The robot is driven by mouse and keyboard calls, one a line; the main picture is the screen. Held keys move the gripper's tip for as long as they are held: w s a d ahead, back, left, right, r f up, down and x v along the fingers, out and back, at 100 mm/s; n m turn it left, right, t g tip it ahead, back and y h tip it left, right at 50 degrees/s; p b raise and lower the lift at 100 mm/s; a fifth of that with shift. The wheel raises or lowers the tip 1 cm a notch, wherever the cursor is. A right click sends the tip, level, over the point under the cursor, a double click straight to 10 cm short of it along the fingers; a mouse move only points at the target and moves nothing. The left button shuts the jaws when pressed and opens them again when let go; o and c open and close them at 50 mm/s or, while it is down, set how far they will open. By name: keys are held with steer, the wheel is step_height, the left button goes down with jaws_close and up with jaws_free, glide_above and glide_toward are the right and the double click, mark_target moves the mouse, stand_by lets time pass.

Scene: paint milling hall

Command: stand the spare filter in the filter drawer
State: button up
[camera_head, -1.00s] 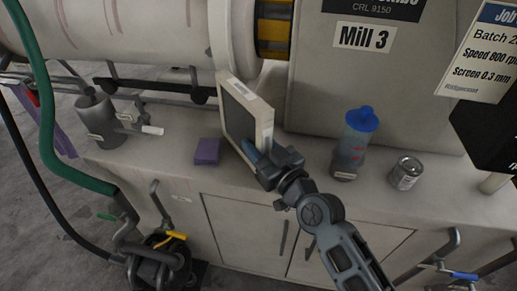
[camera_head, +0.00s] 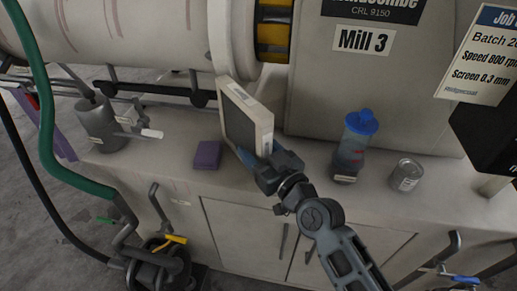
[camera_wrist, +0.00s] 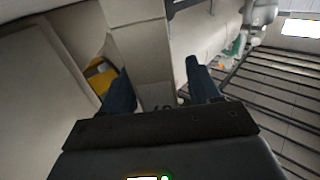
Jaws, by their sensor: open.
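The spare filter (camera_head: 246,118), a flat panel with a cream frame and dark grey face, stands upright on the machine's ledge. A label shows on its top edge. My gripper (camera_head: 254,150) is at the filter's near lower edge. One blue finger shows in front of the dark face; the other is hidden. In the wrist view the open fingers (camera_wrist: 162,88) lie on either side of the filter's cream edge (camera_wrist: 138,35), with a visible gap on the right. I cannot tell whether the left finger touches. No open filter drawer can be made out.
A purple block (camera_head: 207,154) lies left of the filter. A grey metal jug (camera_head: 97,125) stands further left. A blue-capped bottle (camera_head: 353,145) and a small can (camera_head: 405,175) stand to the right. Closed cabinet doors (camera_head: 250,232) are below the ledge. A green hose (camera_head: 47,130) hangs at left.

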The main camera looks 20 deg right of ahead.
steer(key=shift+s, duration=0.35)
steer(key=s+d+b, duration=0.2)
steer(key=s, duration=0.9)
steer(key=shift+b, duration=0.4)
steer(key=shift+s, duration=0.15)
steer(key=s+r+m+g+h, duration=0.1)
steer(key=s+g+h, duration=0.1)
steer(key=s, duration=2.8)
steer(key=shift+s+d+r+m+g+h, duration=0.15)
steer(key=shift+d+m+g+h, duration=0.05)
steer(key=shift+m+g+h, duration=0.25)
